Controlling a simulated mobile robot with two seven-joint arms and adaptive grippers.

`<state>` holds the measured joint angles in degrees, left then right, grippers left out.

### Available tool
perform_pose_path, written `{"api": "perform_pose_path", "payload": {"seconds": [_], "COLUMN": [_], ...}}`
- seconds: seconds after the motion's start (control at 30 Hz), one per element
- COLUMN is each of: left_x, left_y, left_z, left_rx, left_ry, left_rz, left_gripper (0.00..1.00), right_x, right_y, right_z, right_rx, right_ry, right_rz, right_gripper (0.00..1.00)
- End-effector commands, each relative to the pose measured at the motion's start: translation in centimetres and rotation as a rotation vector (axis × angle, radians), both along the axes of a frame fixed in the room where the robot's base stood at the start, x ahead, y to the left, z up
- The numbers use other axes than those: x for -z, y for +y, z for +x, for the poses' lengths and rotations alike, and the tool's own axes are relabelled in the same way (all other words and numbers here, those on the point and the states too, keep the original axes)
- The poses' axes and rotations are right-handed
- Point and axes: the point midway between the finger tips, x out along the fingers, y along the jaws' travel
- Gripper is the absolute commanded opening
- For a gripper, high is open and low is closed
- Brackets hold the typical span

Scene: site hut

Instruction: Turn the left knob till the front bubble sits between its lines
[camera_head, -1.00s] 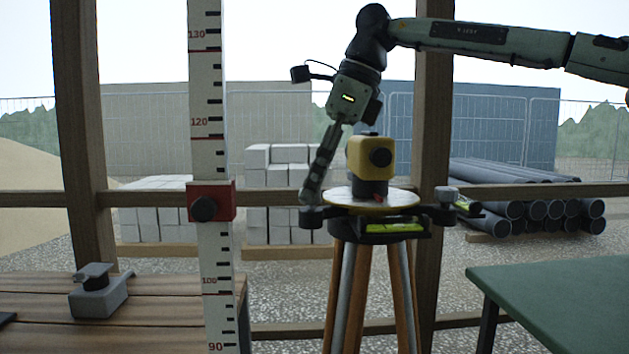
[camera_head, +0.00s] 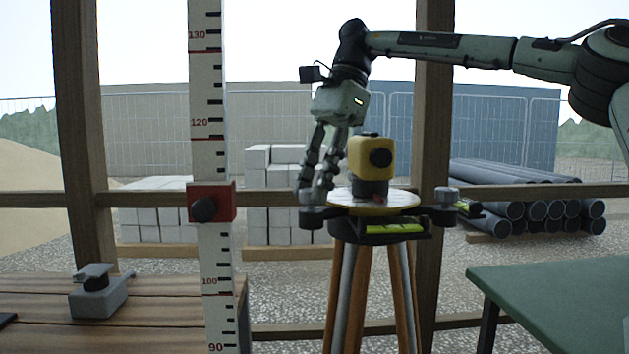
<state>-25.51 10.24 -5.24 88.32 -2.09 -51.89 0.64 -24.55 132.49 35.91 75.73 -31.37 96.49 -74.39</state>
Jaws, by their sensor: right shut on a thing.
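The yellow level instrument (camera_head: 366,153) stands on a round pale plate (camera_head: 400,203) atop a wooden tripod (camera_head: 373,290). The left knob (camera_head: 312,197) is grey, at the left end of the plate's base. My right gripper (camera_head: 316,188) reaches down from above with one finger on each side of this knob and is shut on it. The right knob (camera_head: 446,194) stands free. The front vial (camera_head: 395,227) is yellow-green, below the plate's front edge; its bubble and lines are too small to place surely. My left gripper is out of view.
A second vial (camera_head: 467,207) sits by the right knob. A tall measuring staff (camera_head: 212,140) with a red clamp (camera_head: 228,202) stands left of the tripod. A wooden bench (camera_head: 150,330) is at left, a green table (camera_head: 560,295) at right.

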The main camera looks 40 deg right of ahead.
Motion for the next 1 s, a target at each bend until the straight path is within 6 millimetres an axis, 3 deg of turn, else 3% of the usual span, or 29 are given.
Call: {"api": "perform_pose_path", "payload": {"seconds": [0.57, 0.6, 0.7, 0.77, 1.0], "left_x": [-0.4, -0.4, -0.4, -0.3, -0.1], "left_y": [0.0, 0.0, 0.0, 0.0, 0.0], "left_z": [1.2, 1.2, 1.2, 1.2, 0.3], "left_rx": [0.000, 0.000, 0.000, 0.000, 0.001], "left_ry": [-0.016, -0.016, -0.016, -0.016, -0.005], "left_rz": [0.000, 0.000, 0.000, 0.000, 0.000], "left_gripper": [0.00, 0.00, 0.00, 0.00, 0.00], "right_x": [-0.1, -0.1, -0.1, -0.1, 0.0], "right_y": [0.0, 0.0, 0.0, 0.0, 0.0], "right_z": [0.1, 0.1, 0.1, 0.1, 0.0], "right_rx": [-0.030, -0.030, -0.030, -0.030, -0.030], "right_ry": [-0.003, -0.003, -0.003, -0.001, -0.001], "right_rz": [-0.001, -0.001, -0.001, -0.001, -0.001], "right_gripper": [0.01, 0.34, 0.46, 0.51, 0.51]}}
